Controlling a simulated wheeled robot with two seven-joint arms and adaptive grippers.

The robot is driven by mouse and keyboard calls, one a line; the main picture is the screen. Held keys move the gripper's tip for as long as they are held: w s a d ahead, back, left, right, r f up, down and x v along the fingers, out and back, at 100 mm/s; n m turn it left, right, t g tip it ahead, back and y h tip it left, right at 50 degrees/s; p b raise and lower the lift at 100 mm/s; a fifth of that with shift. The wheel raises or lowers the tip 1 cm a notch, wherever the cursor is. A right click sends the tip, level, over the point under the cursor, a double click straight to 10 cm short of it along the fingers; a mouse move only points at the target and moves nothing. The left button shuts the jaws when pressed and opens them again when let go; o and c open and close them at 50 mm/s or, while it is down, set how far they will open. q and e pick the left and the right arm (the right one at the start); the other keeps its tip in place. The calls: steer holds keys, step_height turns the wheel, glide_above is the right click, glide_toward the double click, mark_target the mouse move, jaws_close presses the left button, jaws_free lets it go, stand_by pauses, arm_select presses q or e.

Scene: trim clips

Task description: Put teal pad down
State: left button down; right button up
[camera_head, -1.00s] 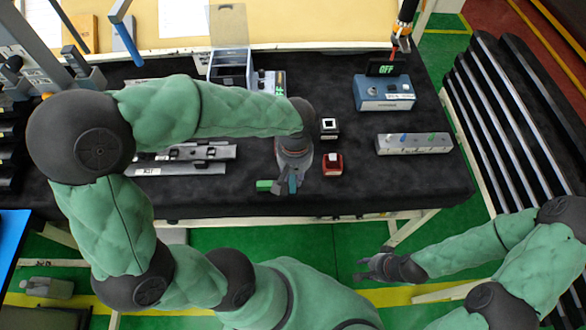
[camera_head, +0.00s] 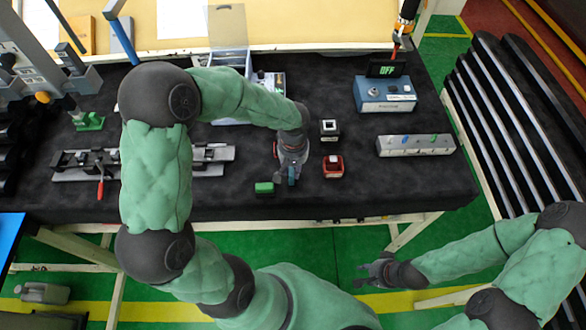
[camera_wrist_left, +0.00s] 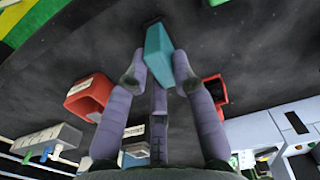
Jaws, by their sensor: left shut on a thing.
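The small teal pad (camera_head: 291,180) is at the tips of my left gripper (camera_head: 286,180), low over the black tabletop near its front edge. In the left wrist view the teal pad (camera_wrist_left: 158,48) sits between the fingers of my left gripper (camera_wrist_left: 160,78), which are shut on it. I cannot tell whether it touches the table.
A grey strip (camera_head: 415,146) and a blue box with an OFF display (camera_head: 385,95) are at the right. A metal rail fixture (camera_head: 85,166) lies at the left.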

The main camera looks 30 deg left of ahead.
mark_target(293, 169)
arm_select(q)
steer(key=shift+f, duration=0.15)
steer(key=c, duration=1)
jaws_free()
steer(key=shift+c, duration=0.2)
steer(key=shift+r, duration=0.2)
step_height(293, 169, up, 12)
steer(key=p, duration=0.2)
